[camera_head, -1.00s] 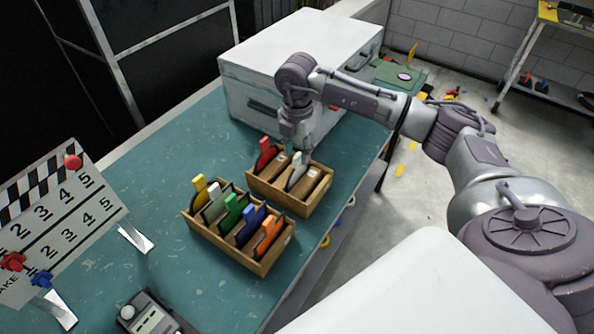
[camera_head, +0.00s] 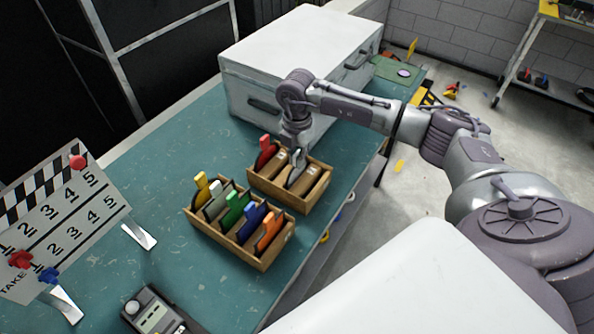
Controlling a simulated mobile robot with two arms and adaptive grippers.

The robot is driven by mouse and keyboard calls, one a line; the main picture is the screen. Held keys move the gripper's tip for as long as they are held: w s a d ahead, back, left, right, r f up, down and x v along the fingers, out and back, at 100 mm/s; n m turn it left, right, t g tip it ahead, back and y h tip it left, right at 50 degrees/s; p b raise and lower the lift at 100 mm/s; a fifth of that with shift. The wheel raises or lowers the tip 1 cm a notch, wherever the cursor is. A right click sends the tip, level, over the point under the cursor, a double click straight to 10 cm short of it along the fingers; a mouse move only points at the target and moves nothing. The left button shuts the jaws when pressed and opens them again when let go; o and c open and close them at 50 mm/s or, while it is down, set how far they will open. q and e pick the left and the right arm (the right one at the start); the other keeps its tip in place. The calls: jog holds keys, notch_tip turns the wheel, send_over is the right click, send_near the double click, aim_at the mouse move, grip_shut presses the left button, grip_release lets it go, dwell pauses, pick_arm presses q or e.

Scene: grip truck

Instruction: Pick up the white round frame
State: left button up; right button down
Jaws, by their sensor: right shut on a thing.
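The white round frame (camera_head: 295,176) stands in the smaller wooden box (camera_head: 313,203), next to a red-handled frame (camera_head: 265,153). Its upper part is mostly hidden by my right gripper (camera_head: 296,151), which comes down from above and is shut on it. The frame's lower part is still between the box walls. The fingers are small in the picture. My left gripper is not in view.
A larger wooden box (camera_head: 262,264) holds several coloured frames, close to the smaller box. A large white case (camera_head: 300,55) stands behind. A clapperboard (camera_head: 60,215) and a handheld device (camera_head: 152,312) are at left on the teal table (camera_head: 180,150).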

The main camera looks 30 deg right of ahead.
jog(key=r+b, duration=0.1)
jog(key=r, duration=0.3)
jog(key=r+b, duration=0.1)
jog(key=r, duration=0.4)
jog(key=shift+w+a+b, duration=0.1)
jog(key=shift+w+b, duration=0.1)
jog(key=shift+b, duration=0.2)
jog(key=w+a+r+p, duration=0.1)
jog(key=w+a+r, duration=0.1)
jog(key=w+r, duration=0.15)
jog(key=f+b, duration=0.1)
jog(key=f, duration=0.1)
jog(key=f+b, duration=0.1)
jog(key=w+f+b, duration=0.1)
jog(key=f, duration=0.1)
jog(key=shift+d+f, duration=0.15)
jog(key=shift+f, duration=0.15)
jog(key=shift+f, duration=0.15)
dwell(0.6)
